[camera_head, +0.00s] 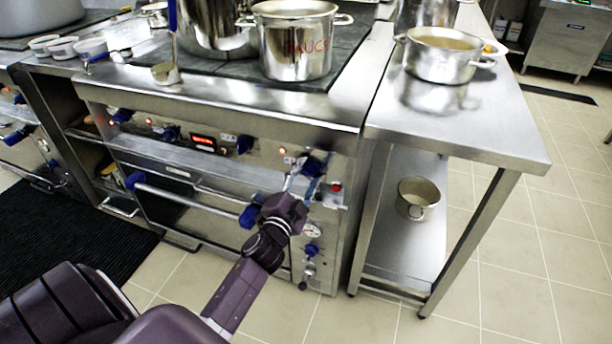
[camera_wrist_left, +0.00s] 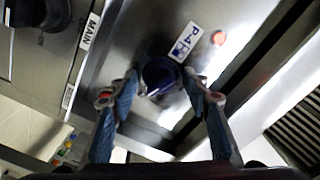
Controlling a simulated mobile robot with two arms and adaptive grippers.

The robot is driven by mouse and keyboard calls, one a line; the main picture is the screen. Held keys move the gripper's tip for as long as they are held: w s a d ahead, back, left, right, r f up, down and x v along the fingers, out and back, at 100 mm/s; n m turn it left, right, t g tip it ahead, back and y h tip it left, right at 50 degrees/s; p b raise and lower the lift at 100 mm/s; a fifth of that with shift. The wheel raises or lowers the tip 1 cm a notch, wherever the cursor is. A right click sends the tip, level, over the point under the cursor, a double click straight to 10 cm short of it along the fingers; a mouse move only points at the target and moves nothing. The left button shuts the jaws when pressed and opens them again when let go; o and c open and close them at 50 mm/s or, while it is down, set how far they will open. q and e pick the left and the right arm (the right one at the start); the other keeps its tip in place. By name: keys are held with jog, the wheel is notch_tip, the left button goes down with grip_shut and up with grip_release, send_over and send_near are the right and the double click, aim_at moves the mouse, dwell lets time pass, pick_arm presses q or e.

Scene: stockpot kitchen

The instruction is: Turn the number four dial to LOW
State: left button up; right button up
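The number four dial is a dark blue round knob (camera_wrist_left: 160,74) on the steel front panel, beside a white label marked P-4 (camera_wrist_left: 186,42). In the head view it is the rightmost blue knob (camera_head: 317,164) in the upper row, partly hidden by my gripper. My left gripper (camera_head: 303,178) reaches it from the front. In the left wrist view its two blue-padded fingers (camera_wrist_left: 161,82) stand apart, one on each side of the knob. I cannot tell whether they touch it. No LOW mark is readable. My right gripper is not in view.
An oven handle (camera_head: 190,197) runs below. A SAUCE pot (camera_head: 296,45) stands on the stove. A steel table (camera_head: 450,125) adjoins on the right.

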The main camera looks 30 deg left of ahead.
pick_arm(q)
jog(key=shift+s+d+f, duration=0.1)
jog(key=shift+s+d, duration=0.05)
jog(key=shift+s, duration=0.35)
jog(key=v, duration=1.1)
